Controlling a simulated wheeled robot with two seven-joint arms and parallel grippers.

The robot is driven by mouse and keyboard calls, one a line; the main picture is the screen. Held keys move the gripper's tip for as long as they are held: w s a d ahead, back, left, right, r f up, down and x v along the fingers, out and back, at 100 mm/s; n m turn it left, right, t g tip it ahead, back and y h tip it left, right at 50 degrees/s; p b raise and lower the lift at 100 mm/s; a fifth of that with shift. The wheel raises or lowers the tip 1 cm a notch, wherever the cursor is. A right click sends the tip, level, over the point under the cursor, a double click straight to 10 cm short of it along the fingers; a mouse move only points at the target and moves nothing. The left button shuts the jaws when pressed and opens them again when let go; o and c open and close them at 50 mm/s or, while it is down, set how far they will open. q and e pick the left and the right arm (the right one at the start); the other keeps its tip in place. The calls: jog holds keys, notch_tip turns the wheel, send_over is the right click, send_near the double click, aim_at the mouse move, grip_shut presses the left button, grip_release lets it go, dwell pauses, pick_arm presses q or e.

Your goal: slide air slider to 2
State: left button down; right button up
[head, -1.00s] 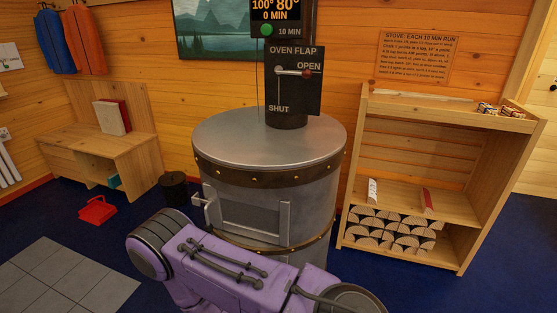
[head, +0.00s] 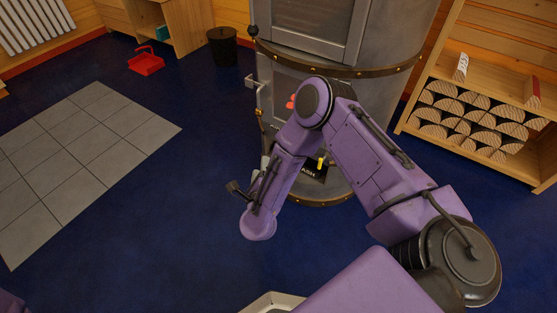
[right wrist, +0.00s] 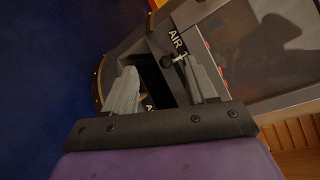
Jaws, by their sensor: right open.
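The stove (head: 310,25) is a grey metal drum with dark riveted bands at the top middle of the head view. My right arm hides much of its lower front. In the right wrist view, the air slider (right wrist: 169,62) shows as a small dark knob beside the AIR lettering (right wrist: 176,40) on the stove's face. My right gripper (right wrist: 160,68) is open, its two grey fingers pointing at the stove. The knob is close to the right finger's tip; I cannot tell if they touch. The slider's scale numbers are not clearly readable. My left gripper is not in view.
A wooden shelf with split logs (head: 470,115) stands to the right. A black bin (head: 222,47) and a red dustpan-like tray (head: 146,62) are on the floor behind left. Grey floor tiles (head: 80,150) lie left. Blue floor in front of the stove is clear.

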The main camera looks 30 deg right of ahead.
jog(key=w+d+f+m+g+h+b, duration=0.1)
jog(key=w+d+m+h+b, duration=0.1)
jog(key=w+d+m+b, duration=0.1)
jog(key=w+d+f+m+g+h+b, duration=0.1)
jog(key=w+d+f+m+h+b, duration=0.1)
jog(key=d+m+b, duration=0.3)
jog(key=w+d+f+m+g+h+b, duration=0.1)
jog(key=w+d+f+m+h+b, duration=0.1)
jog(key=w+d+m+b, duration=0.2)
jog(key=shift+f+m, duration=0.2)
jog(key=shift+m, duration=1.3)
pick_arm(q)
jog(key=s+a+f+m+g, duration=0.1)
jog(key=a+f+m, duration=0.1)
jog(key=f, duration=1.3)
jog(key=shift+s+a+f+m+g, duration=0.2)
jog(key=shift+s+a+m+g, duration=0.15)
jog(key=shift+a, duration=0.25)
pick_arm(e)
jog(key=shift+w+d+r, duration=0.15)
jog(key=shift+w+d, duration=0.2)
jog(key=shift+d, duration=0.05)
